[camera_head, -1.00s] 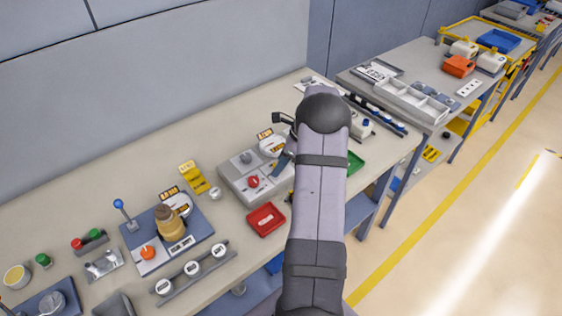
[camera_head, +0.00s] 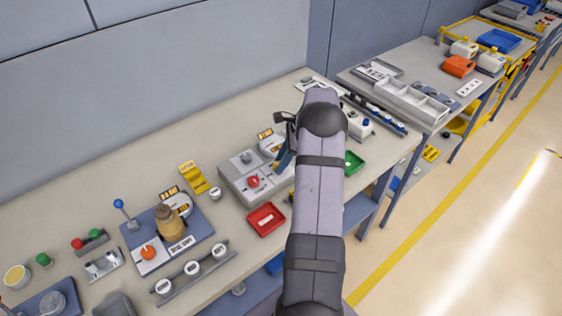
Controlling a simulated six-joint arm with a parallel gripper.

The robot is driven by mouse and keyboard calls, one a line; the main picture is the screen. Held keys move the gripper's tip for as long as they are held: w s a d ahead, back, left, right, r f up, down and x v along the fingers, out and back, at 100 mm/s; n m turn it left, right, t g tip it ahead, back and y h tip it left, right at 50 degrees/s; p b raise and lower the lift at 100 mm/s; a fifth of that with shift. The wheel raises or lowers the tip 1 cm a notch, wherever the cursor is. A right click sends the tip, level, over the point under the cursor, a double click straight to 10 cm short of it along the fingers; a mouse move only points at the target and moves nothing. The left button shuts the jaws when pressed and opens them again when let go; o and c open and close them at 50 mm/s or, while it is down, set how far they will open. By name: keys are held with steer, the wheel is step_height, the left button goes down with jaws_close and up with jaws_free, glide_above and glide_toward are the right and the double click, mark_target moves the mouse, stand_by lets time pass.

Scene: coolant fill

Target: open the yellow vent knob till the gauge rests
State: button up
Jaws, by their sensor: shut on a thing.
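My gripper (camera_head: 283,158) shows only in part, as a blue-grey piece at the right side of a grey box (camera_head: 236,190). My own arm covers the rest. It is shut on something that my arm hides. The box carries a red knob (camera_head: 253,181), a grey knob and a white round gauge (camera_head: 271,148), partly covered by the gripper. The gauge's needle is too small to read. I cannot make out a yellow vent knob; the area behind my arm is hidden.
Left of the box are a yellow stand (camera_head: 193,178), a blue-grey plate (camera_head: 205,228) with a tan vessel (camera_head: 172,221), and a blue-topped lever. A red tray (camera_head: 266,219) lies in front of the box. A green tray (camera_head: 354,162) is right of my arm.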

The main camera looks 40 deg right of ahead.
steer(key=n, duration=0.2)
steer(key=n+g, duration=0.1)
steer(key=shift+w+d+n+y, duration=0.1)
steer(key=shift+w+n+y, duration=0.1)
steer(key=shift+n+y, duration=0.15)
steer(key=shift+w+n+g, duration=0.1)
steer(key=shift+n+g, duration=0.6)
steer(key=shift+n, duration=0.85)
steer(key=o, duration=1)
steer(key=shift+o, duration=0.2)
steer(key=shift+r, duration=0.1)
